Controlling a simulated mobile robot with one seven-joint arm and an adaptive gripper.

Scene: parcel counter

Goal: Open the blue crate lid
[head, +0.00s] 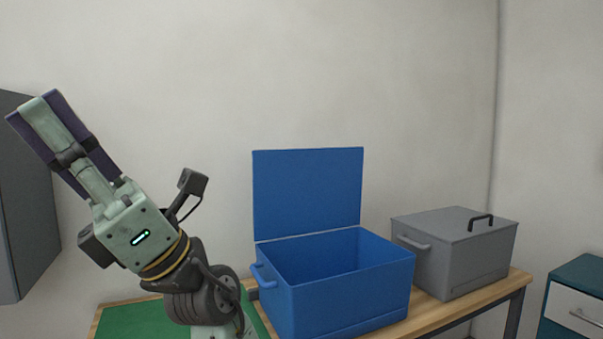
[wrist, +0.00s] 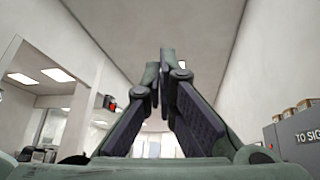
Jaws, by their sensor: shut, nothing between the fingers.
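The blue crate (head: 345,301) stands on the wooden table in the head view. Its blue lid (head: 308,193) stands upright at the back edge, so the crate is open at the top. The part of the inside that shows is empty; the front of its floor is hidden by the front wall. My gripper (head: 28,108) is raised to the left of the crate, well apart from it and the lid, and points up and left. In the wrist view my gripper (wrist: 161,55) has its fingertips together with nothing between them.
A closed grey crate (head: 465,262) with a dark lid handle stands right of the blue crate. A green mat (head: 130,321) covers the table's left part. A grey cabinet (head: 25,200) is close beside my gripper at left. A teal drawer unit (head: 572,299) stands at right.

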